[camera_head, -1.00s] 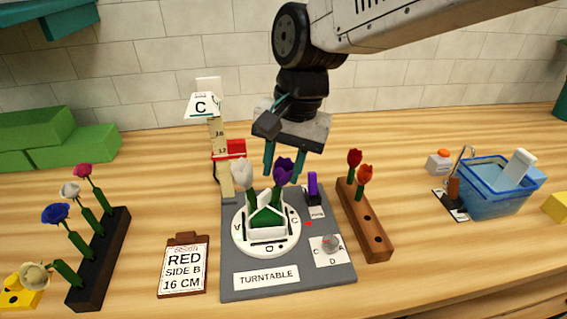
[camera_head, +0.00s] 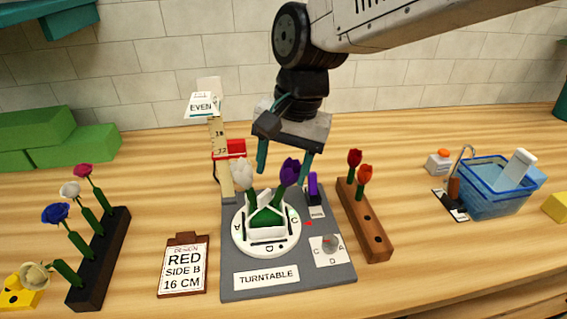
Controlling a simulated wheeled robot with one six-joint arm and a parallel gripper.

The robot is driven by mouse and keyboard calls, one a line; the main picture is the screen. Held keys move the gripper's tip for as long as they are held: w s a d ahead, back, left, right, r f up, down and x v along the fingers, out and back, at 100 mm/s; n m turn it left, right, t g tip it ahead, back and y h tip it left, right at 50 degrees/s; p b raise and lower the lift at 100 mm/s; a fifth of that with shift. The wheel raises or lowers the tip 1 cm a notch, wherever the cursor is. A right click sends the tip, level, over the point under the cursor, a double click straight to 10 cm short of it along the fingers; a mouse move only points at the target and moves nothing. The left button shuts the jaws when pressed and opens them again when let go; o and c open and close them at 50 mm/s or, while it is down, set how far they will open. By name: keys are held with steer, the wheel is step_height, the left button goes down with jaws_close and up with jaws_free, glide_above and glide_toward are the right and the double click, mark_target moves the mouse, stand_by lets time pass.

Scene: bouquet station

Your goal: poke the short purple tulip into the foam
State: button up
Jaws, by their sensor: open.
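The purple tulip (camera_head: 289,172) stands in the foam holder on the turntable, leaning to the right, with its green stem running down into the holder. Green foam (camera_head: 265,215) shows inside the white holder (camera_head: 266,231); how deep the stem sits is hidden. A white tulip (camera_head: 242,174) stands beside it on the left. My gripper (camera_head: 284,166) is open and empty just above and behind the purple bloom, with its fingers apart on either side. I cannot tell whether a finger touches the bloom.
A wooden ruler post (camera_head: 222,170) stands behind left. A rack (camera_head: 374,238) with red and orange tulips is right; a dark flower rack (camera_head: 100,270) is left.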

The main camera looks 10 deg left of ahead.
steer(key=shift+r, duration=0.1)
steer(key=shift+w+d+r, duration=0.1)
steer(key=shift+d+r, duration=0.1)
steer(key=shift+r, duration=0.85)
steer(key=shift+d+r, duration=0.15)
steer(key=shift+r, duration=0.85)
steer(key=shift+w+d+r, duration=0.1)
steer(key=shift+d+r, duration=0.1)
steer(key=shift+r, duration=0.85)
steer(key=o, duration=0.5)
steer(key=shift+o, duration=0.2)
